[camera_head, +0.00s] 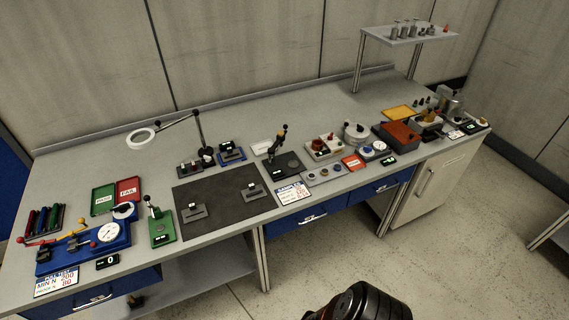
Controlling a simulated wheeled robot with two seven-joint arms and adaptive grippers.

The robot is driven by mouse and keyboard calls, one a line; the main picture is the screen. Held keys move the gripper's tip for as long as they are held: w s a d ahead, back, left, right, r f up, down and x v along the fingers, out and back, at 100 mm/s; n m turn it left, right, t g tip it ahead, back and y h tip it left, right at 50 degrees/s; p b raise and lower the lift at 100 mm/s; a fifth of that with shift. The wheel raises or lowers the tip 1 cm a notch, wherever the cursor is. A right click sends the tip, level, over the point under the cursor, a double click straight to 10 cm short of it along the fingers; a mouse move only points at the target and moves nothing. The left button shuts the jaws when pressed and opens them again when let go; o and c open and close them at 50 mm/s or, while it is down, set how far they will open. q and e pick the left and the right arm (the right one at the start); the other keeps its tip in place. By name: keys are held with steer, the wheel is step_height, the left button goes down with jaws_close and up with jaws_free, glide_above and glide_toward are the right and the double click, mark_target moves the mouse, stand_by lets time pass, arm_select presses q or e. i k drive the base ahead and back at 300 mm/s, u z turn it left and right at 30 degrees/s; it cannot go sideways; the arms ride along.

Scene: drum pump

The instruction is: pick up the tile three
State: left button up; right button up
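I cannot pick out a tile marked three; the small parts on the bench are too small to read. A dark mat (222,208) lies in the middle of the bench, with a small grey block (194,213) on its left and another grey block (252,192) on its right. A green tray (103,200) and a red tray (128,189) lie on the left with white labels. Neither of my grippers is in view; a dark rounded part of my own body shows at the bottom edge.
The long grey bench (300,112) has clear room along its back. A blue gauge fixture (85,246) and a green press (161,225) stand at left. A ring lamp (141,138) stands behind the mat. Instruments crowd the right, below a raised shelf (408,35).

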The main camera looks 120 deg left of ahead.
mark_target(230, 155)
steer(key=u, duration=0.05)
steer(key=i, duration=0.3)
steer(key=u, duration=2.95)
